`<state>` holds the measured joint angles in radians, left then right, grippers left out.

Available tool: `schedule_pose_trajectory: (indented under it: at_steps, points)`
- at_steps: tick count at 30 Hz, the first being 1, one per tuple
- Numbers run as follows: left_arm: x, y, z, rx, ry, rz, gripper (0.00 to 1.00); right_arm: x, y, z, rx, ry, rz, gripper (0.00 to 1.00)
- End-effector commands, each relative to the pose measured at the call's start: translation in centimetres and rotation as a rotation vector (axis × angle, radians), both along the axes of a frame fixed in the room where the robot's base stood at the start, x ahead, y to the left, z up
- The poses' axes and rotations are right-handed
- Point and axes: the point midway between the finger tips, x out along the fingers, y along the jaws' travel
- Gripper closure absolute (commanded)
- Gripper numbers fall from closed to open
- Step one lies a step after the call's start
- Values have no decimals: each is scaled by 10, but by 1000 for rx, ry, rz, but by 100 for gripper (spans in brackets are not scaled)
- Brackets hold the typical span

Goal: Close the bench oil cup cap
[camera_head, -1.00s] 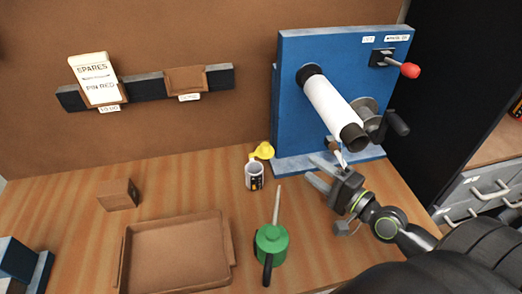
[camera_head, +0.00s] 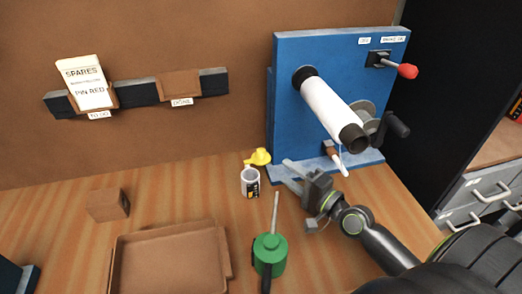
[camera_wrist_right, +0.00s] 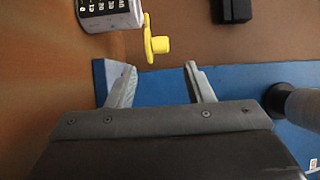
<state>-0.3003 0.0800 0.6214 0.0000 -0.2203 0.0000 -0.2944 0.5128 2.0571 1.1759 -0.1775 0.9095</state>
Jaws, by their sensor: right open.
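The oil cup (camera_head: 250,183) is a small white cup with a dark printed label, standing on the bench left of the blue machine. Its yellow cap (camera_head: 258,157) is tipped up and back at the cup's far rim, so the cup's mouth is uncovered. In the right wrist view the cup (camera_wrist_right: 108,14) is at the top edge, partly cut off, with the yellow cap (camera_wrist_right: 157,44) beside it. My right gripper (camera_head: 287,172) is open and empty, to the right of the cup and apart from it. It also shows in the right wrist view (camera_wrist_right: 160,75). My left gripper is out of view.
The blue machine (camera_head: 290,110) with a white roll (camera_head: 325,103) stands behind and right of my gripper. A green oil can (camera_head: 270,254) with an upright spout stands in front of the cup. A brown tray (camera_head: 165,262) and wooden block (camera_head: 108,204) are at left.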

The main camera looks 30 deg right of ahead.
Motion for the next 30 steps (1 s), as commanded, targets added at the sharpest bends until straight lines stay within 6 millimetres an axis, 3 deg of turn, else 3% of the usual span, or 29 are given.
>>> schedule_pose_trajectory:
  at_steps: [15, 21, 30]
  points:
    - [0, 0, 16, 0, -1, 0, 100, 89, 25, 1, 1, -1, 0, 53]
    - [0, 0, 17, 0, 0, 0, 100, 104, 29, 0, -1, 1, 0, 53]
    - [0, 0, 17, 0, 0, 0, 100, 107, 30, 0, -1, 1, 0, 53]
